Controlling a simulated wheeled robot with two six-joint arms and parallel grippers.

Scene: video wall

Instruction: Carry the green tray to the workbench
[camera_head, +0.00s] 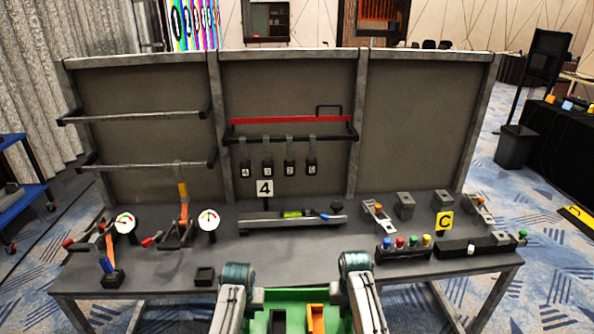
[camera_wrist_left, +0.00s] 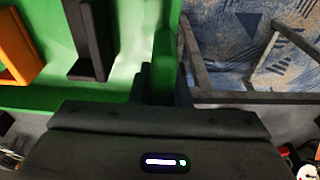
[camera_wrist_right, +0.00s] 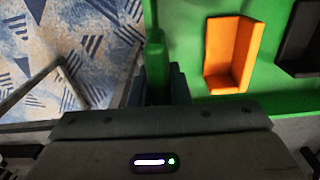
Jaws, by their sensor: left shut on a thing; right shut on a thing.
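The green tray (camera_head: 290,295) is at the bottom of the head view, in front of the near edge of the grey workbench (camera_head: 300,262). An orange angled holder (camera_head: 316,319) and a black one (camera_head: 277,321) are in it. My left gripper (camera_wrist_left: 165,82) is shut on the tray's side wall. My right gripper (camera_wrist_right: 158,85) is shut on the opposite wall. The fingertips are hidden in the head view, where both arms flank the tray. The tray looks roughly level; whether it touches the bench cannot be told.
Gauges (camera_head: 125,223), levers and a small black box (camera_head: 204,276) stand on the bench's left. A spirit level (camera_head: 292,216) lies mid-bench; button strips (camera_head: 403,250) and clamps are right. The front middle strip is bare. A panel (camera_head: 290,100) rises behind.

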